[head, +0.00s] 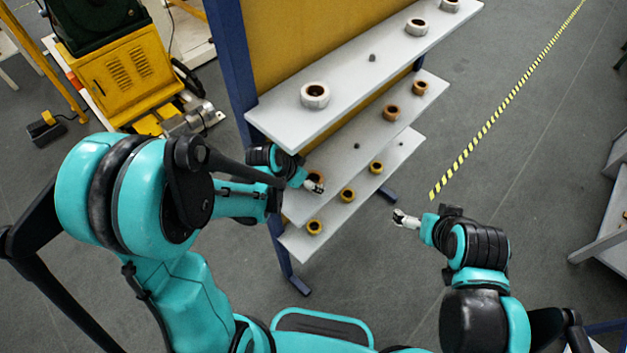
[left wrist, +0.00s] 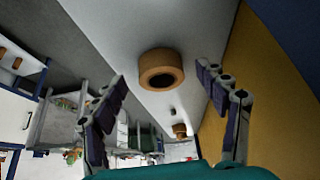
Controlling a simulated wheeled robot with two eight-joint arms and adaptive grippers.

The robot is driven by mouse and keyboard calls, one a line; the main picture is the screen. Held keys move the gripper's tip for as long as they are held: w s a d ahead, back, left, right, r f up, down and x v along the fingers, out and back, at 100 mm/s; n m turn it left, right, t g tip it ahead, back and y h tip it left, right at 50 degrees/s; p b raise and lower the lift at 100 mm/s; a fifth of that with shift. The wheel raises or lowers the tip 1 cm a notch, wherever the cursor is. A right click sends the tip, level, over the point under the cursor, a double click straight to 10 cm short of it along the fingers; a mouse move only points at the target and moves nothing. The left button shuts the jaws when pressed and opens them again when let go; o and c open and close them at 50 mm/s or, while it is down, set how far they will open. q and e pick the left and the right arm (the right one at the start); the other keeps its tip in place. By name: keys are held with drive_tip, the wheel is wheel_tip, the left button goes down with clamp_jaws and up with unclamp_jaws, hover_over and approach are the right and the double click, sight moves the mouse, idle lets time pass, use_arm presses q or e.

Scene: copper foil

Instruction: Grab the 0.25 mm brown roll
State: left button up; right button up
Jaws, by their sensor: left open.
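A brown roll (head: 316,176) sits on the middle shelf (head: 345,150) at its near end, partly hidden by my left gripper (head: 314,187). In the left wrist view the same brown roll (left wrist: 160,70) shows between the two spread fingers of my left gripper (left wrist: 162,76), which is open and empty. The roll appears ahead of the fingertips, apart from them. Other brown rolls stand farther along that shelf, one (head: 391,113) and another (head: 420,88). No size label is readable. My right gripper (head: 405,218) is over the floor, away from the shelves; its finger state is unclear.
The top shelf (head: 290,125) with pale rolls (head: 315,95) overhangs the middle one. The bottom shelf holds yellowish rolls (head: 347,194). A blue post (head: 232,60) and yellow back panel (head: 300,40) bound the rack. Open floor lies to the right.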

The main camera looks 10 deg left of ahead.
sight(317, 175)
use_arm(q)
drive_tip(key=shift+w+d+f, duration=0.3)
drive_tip(key=shift+w, duration=0.15)
drive_tip(key=shift+w+d+f, duration=0.25)
drive_tip(key=shift+w, duration=0.15)
drive_tip(key=shift+s, duration=0.1)
drive_tip(key=c, duration=1.2)
drive_tip(key=shift+r, duration=0.1)
drive_tip(key=shift+c, duration=0.2)
